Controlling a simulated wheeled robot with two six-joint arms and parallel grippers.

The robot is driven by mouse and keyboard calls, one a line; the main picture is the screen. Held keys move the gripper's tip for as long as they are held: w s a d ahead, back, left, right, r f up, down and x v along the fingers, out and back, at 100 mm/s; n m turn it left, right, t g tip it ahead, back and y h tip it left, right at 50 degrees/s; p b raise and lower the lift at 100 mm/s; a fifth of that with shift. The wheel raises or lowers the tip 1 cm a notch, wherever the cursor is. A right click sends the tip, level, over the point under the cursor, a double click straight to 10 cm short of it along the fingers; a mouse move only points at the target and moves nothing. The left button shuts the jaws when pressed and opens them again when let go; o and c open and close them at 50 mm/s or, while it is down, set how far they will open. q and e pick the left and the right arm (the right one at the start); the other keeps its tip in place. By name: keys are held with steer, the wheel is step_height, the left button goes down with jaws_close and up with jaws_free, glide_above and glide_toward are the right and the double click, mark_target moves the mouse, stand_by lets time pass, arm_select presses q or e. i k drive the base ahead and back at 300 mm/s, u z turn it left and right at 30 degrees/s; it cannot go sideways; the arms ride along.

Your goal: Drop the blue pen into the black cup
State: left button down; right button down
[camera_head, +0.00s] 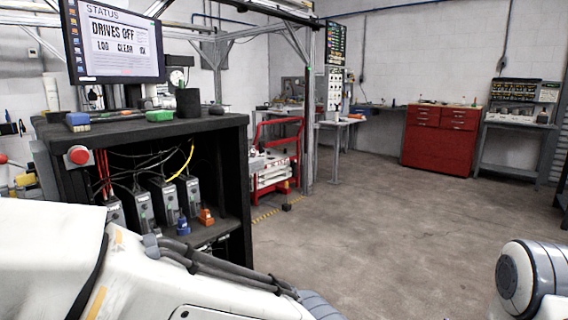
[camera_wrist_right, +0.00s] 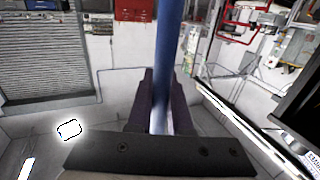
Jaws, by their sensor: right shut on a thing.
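The black cup (camera_head: 188,103) stands upright on top of the dark cabinet in the head view, left of centre. A thin green item shows at its rim. The blue pen (camera_wrist_right: 166,45) is in the right wrist view, a long blue shaft running up past the top edge of the picture. My right gripper (camera_wrist_right: 163,85) is shut on the blue pen, with its dark fingers on either side of it. The cup cannot be made out in the right wrist view. The right gripper does not show in the head view, and my left gripper is in neither view.
The dark cabinet top (camera_head: 95,136) also holds a blue block (camera_head: 78,118), a green item (camera_head: 160,115) and a dark rounded item (camera_head: 216,109). A monitor (camera_head: 115,45) stands behind. A red button (camera_head: 78,155) juts from the cabinet front. Open floor (camera_head: 370,220) lies right.

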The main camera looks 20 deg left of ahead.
mark_target(194, 115)
steer(key=u, duration=1.05)
steer(key=i, duration=0.15)
steer(key=u, duration=0.05)
